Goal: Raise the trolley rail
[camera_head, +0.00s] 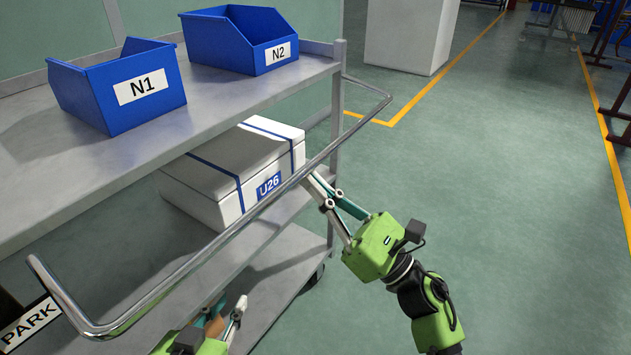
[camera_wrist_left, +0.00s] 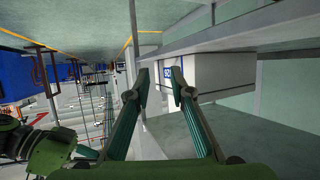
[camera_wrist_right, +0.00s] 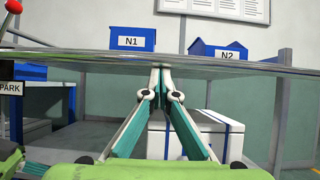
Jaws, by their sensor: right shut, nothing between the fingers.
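The trolley rail (camera_head: 215,243) is a bent chrome bar along the near side of the grey trolley. It slants from the lower left to the upper right in the head view and crosses the right wrist view (camera_wrist_right: 60,54). My right gripper (camera_head: 316,184) is shut and empty, its fingertips close to the rail's lower side; I cannot tell whether they touch. Its tips meet just below the bar in the right wrist view (camera_wrist_right: 160,70). My left gripper (camera_head: 224,308) is low at the near side of the trolley, below the rail. In the left wrist view its fingers (camera_wrist_left: 158,80) are apart and empty.
Blue bins N1 (camera_head: 121,88) and N2 (camera_head: 238,40) stand on the upper shelf (camera_head: 150,140). A white box U26 (camera_head: 232,172) sits on the shelf below. A PARK sign (camera_head: 29,323) is by the rail's left end. The floor (camera_head: 500,190) to the right is clear.

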